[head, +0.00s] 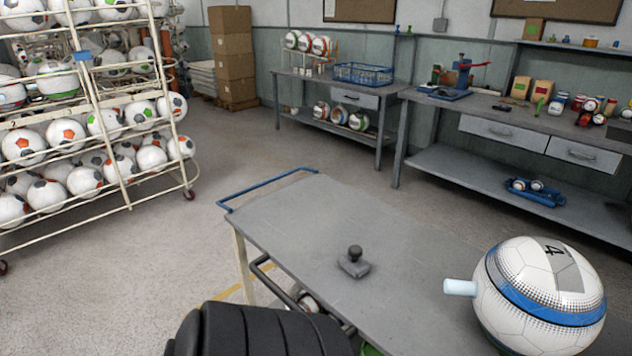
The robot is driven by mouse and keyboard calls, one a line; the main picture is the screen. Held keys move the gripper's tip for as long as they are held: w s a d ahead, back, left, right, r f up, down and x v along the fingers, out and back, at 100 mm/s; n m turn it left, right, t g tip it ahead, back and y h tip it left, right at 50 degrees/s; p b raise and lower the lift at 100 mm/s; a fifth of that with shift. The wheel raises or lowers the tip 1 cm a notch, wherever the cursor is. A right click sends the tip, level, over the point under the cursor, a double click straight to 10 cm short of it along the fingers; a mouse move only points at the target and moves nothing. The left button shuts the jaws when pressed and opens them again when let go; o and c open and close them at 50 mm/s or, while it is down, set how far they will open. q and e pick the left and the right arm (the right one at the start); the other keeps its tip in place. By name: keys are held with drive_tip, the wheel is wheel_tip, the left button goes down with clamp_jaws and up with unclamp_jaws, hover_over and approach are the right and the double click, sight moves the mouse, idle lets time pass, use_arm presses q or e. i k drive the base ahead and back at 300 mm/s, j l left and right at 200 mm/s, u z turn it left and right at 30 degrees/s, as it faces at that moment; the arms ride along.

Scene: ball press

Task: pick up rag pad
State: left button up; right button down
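A small dark grey pad with a black knob handle on top, which looks like the rag pad (354,263), rests upright on the grey cart top (310,225) near its middle. Nothing touches it. A large white ball (540,300) with a blue band, a grey panel and a black 4 sits at the right of the same cart. A pale blue cylinder (460,287) sticks out at the ball's left side. Neither of my grippers shows in the head view.
The cart has a blue rail (268,188) at its far left end. A rack of balls (90,120) stands at the left. Workbenches (520,120) with tools line the back wall. The cart top around the pad is clear, and open floor lies behind it.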

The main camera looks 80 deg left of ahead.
sight(353, 261)
drive_tip(key=k+u, duration=0.15)
drive_tip(key=u, duration=1.95)
drive_tip(key=z, duration=1.25)
drive_tip(key=u, duration=1.25)
